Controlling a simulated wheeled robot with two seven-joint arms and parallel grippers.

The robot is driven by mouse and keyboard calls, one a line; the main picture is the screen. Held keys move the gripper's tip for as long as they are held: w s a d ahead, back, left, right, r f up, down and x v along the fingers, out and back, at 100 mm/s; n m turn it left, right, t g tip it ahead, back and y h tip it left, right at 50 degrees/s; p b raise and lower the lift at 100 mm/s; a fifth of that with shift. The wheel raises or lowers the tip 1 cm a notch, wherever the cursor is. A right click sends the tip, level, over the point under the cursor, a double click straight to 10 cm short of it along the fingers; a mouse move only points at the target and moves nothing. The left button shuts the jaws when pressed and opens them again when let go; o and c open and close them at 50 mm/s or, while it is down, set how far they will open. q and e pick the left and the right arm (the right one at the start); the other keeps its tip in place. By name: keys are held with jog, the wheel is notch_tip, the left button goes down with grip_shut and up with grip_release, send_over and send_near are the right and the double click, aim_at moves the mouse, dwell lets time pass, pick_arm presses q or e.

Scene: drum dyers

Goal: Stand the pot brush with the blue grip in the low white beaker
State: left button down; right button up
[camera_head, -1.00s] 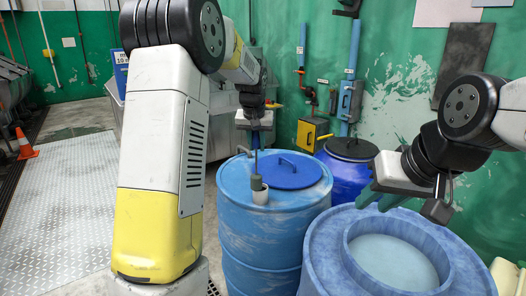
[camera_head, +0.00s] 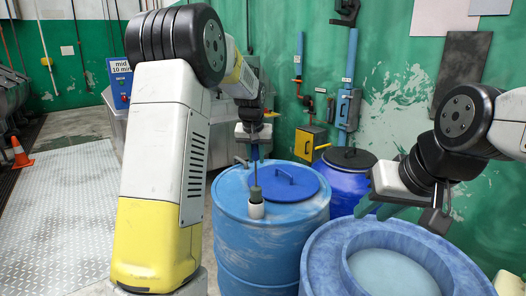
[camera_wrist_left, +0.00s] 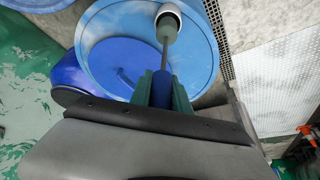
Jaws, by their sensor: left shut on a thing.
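My left gripper (camera_head: 254,141) is shut on the blue grip (camera_wrist_left: 161,90) of the pot brush. The brush hangs upright, its thin grey stem pointing down to a grey-green head (camera_head: 255,194). The low white beaker (camera_head: 256,211) stands on the light-blue drum lid near its front edge. The brush head is at the beaker's mouth; in the left wrist view it overlaps the beaker's rim (camera_wrist_left: 169,8). I cannot tell how deep it sits, or whether it touches the beaker. My right gripper (camera_head: 376,207), with green fingers apart, is empty above the right drum.
The light-blue drum (camera_head: 230,222) has a raised darker blue lid (camera_head: 292,184) beside the beaker. A dark-blue drum (camera_head: 346,181) stands behind it. An open blue drum (camera_head: 320,260) is at front right. Pipes and a yellow box (camera_head: 310,143) are on the green wall.

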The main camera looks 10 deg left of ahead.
aim_at(255, 158)
pick_arm(q)
jog(key=shift+f, duration=2.9)
jog(key=c, duration=1.1)
grip_release()
jog(key=shift+c, duration=0.2)
jog(key=shift+v, duration=3.9)
